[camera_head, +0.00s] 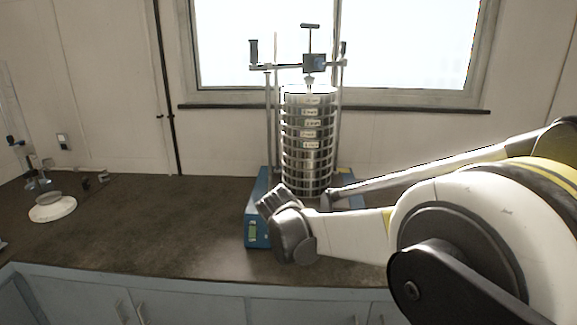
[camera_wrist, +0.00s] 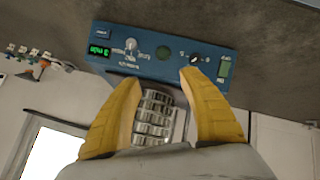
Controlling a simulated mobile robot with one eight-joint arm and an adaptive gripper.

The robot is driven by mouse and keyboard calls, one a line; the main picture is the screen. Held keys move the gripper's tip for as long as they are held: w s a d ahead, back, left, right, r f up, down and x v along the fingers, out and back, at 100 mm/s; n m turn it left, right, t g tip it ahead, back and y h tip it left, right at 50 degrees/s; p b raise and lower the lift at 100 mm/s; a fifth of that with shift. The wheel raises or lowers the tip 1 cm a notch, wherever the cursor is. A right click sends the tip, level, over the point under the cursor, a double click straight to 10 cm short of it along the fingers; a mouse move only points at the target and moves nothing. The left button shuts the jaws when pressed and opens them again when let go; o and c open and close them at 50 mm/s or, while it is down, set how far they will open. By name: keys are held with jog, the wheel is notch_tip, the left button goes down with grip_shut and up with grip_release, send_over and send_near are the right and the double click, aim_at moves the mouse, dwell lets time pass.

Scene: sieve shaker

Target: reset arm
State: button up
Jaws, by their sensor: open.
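The sieve shaker has a blue base (camera_head: 256,232) on the dark bench, with a tall stack of round metal sieves (camera_head: 308,135) upright on it. A clamp bar (camera_head: 314,63) with a top handle spans the rods above the stack. In the wrist view, the blue front panel (camera_wrist: 165,57) shows a lit green display (camera_wrist: 99,50), knobs and a button. My gripper's yellow fingers (camera_wrist: 160,75) are spread and empty in front of the panel, with part of the sieve stack (camera_wrist: 155,118) showing between them. In the head view, my dark wrist partly hides the base, and the fingers cannot be made out.
A white round dish-like device (camera_head: 52,208) stands on the bench at the left, with small dark items (camera_head: 95,180) behind it. The bench (camera_head: 165,225) between it and the shaker is clear. A window (camera_head: 400,45) is behind the shaker. My arm fills the right side.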

jog(key=s+d+r+m+g, duration=0.1)
jog(key=s+d+r, duration=0.2)
jog(key=s+d, duration=0.55)
jog(key=s+d+r+m, duration=0.1)
jog(key=s+d+r, duration=0.4)
jog(key=s, duration=0.6)
jog(key=s+d+f+y, duration=0.1)
jog(key=s+d+f, duration=0.1)
jog(key=s, duration=0.6)
jog(key=s+d+f+m+y, duration=0.1)
jog(key=s+d+f, duration=0.1)
jog(key=s, duration=0.6)
jog(key=shift+s+d+f+g, duration=0.35)
jog(key=shift+s+f+g, duration=0.05)
jog(key=shift+f, duration=0.5)
jog(key=shift+c, duration=0.3)
